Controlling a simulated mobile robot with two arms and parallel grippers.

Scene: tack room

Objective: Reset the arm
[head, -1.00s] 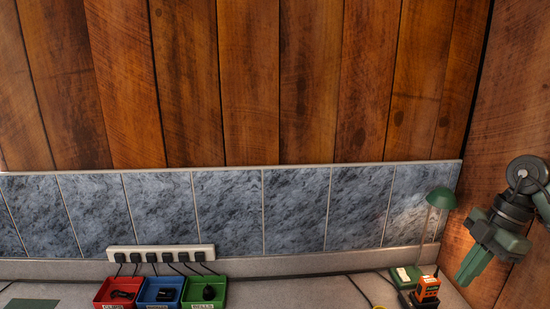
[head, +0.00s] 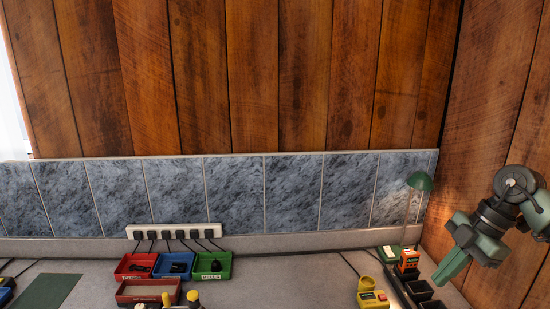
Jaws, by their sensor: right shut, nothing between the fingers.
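My right gripper (head: 440,281) comes in from the right edge of the head view. It is dark with green fingers, which point down and to the left. Its fingers are together with nothing between them. It hangs at the right end of the counter, in front of the wood wall and near the black holders. My left gripper is not in view.
A grey counter (head: 285,272) holds red (head: 125,277), blue (head: 174,277) and green (head: 212,277) bins below a power strip (head: 174,231). A green lamp (head: 419,182), an orange device (head: 409,259) and a yellow device (head: 374,299) stand at the right. Bare counter lies between.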

